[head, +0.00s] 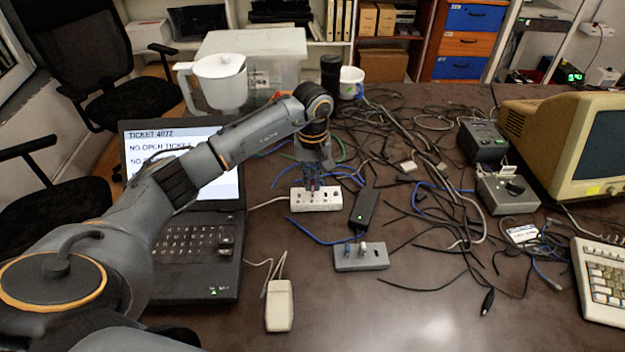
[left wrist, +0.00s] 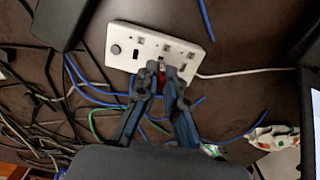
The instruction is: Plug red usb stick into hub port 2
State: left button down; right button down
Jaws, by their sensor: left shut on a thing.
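A white hub (head: 316,199) with a row of ports lies on the desk right of the laptop. It also shows in the left wrist view (left wrist: 123,43), with a round knob at one end and several dark ports. My left gripper (head: 311,184) points down at the hub's far edge. In the left wrist view its fingertips (left wrist: 162,76) are closed on the red usb stick (left wrist: 161,81), of which only a small red part shows between them. The stick is at the hub's edge; I cannot tell whether its plug is in a port. My right gripper is not in view.
A black adapter (head: 363,208) and a grey box with plugs (head: 361,258) lie close to the hub. Tangled cables (head: 430,170) cover the desk's right half. A laptop (head: 195,250) and mouse (head: 279,306) are to the left. The front middle is clear.

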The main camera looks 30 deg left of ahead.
pick_arm(q)
jog(key=shift+f+b, duration=0.8)
jog(key=shift+f, duration=0.05)
dwell(1.4)
jog(key=c, duration=1.4)
grip_release()
jog(key=shift+o, duration=0.2)
notch_tip(320, 180, up, 12)
